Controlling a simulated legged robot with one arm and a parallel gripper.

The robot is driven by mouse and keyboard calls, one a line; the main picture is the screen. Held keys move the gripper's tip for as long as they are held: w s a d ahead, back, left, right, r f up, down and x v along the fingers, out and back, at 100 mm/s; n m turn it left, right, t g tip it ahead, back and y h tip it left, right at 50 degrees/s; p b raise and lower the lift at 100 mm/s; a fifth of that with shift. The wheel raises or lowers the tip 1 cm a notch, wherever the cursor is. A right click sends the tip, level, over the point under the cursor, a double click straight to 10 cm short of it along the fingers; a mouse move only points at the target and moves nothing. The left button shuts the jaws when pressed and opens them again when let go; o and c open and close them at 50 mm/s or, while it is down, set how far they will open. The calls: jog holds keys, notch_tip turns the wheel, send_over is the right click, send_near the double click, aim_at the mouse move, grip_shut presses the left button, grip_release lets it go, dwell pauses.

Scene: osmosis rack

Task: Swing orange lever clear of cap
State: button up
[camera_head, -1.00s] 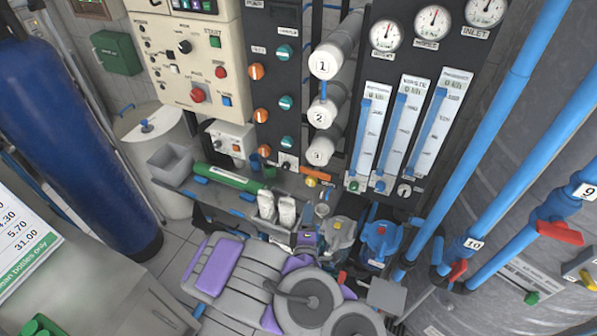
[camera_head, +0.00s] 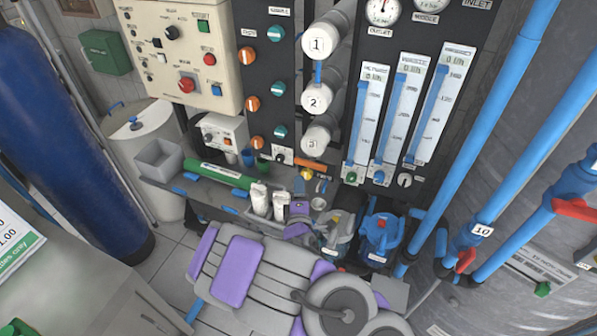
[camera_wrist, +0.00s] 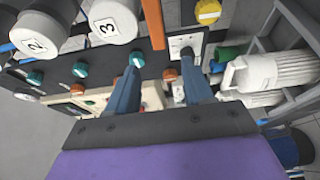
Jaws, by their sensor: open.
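The orange lever (camera_head: 313,164) is a short bar below the white cylinder marked 3. In the wrist view the lever (camera_wrist: 153,22) runs down from the top edge towards the space between my fingertips. A yellow round cap (camera_head: 306,174) sits close beside it; the cap (camera_wrist: 207,12) shows to the right of the lever in the wrist view. My gripper (camera_wrist: 162,58) is open, with its two dark fingers apart and nothing held. I cannot tell whether a finger touches the lever. In the head view my gripper's purple part (camera_head: 298,205) is below the lever, and its fingertips are hard to make out.
White ribbed cartridges (camera_head: 260,199) stand left of my gripper, close on the right in the wrist view (camera_wrist: 262,75). A black-knob switch (camera_wrist: 186,48) is near the right fingertip. A green cylinder (camera_head: 220,174) lies on the bench. Blue housings (camera_head: 381,235) and pipes stand right.

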aim_at(299, 163)
jog(key=shift+w+b, duration=0.8)
jog(key=shift+w, duration=4.25)
grip_shut()
